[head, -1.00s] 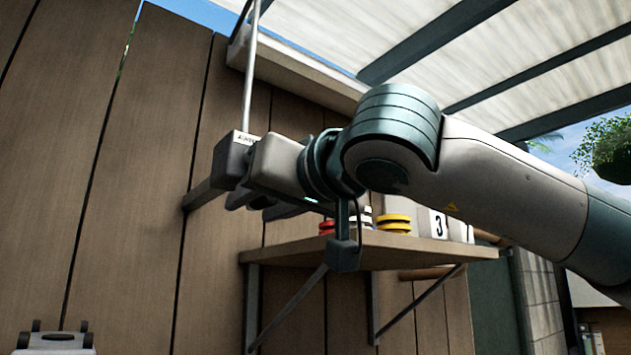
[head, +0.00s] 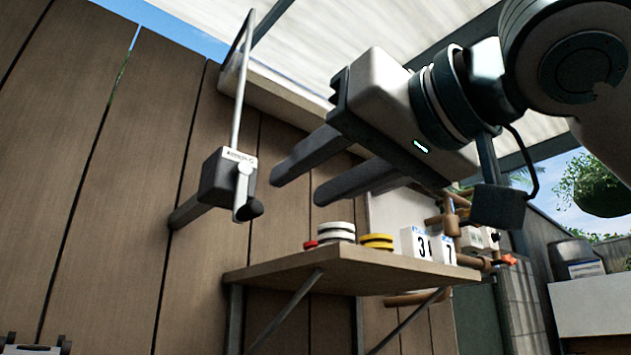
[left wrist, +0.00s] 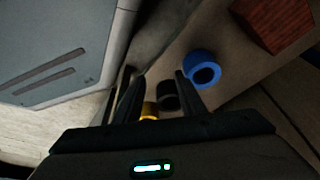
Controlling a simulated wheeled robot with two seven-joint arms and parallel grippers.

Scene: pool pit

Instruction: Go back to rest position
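My right gripper (head: 296,187) is in the upper right of the head view, its two dark fingers apart with nothing between them. It points left toward the fence, above the wooden shelf and to the right of a dark wall-mounted box (head: 219,178) with a lever handle (head: 243,190). A blue ring (left wrist: 203,69) lies just right of the fingers.
A reddish block (left wrist: 272,22) lies at the upper right of the left wrist view. The wooden fence (head: 90,190) stands behind.

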